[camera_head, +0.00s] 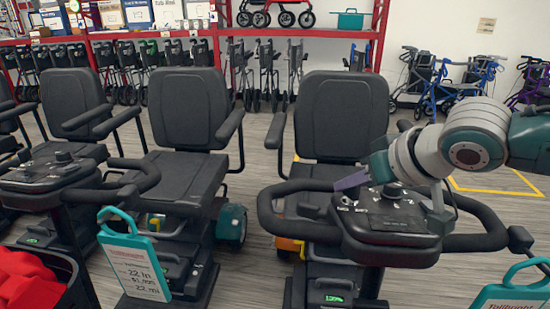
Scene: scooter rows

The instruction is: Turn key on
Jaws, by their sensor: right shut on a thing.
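The scooter's black control console (385,225) is at the right of centre, between looped handlebars. It has white markings and a round dial (392,190) on top. My right arm comes in from the right above it. My right gripper (347,188) is low over the console's far left part, a purplish-grey tip pointing left and down. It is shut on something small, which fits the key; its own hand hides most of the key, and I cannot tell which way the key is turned. My left gripper is out of view.
The scooter's black seat (341,115) stands behind the console. More scooters (60,170) are parked at the left, one with a teal price tag (137,262). Another teal tag (515,290) is at the lower right. Walkers (265,75) and red shelving (310,32) line the back.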

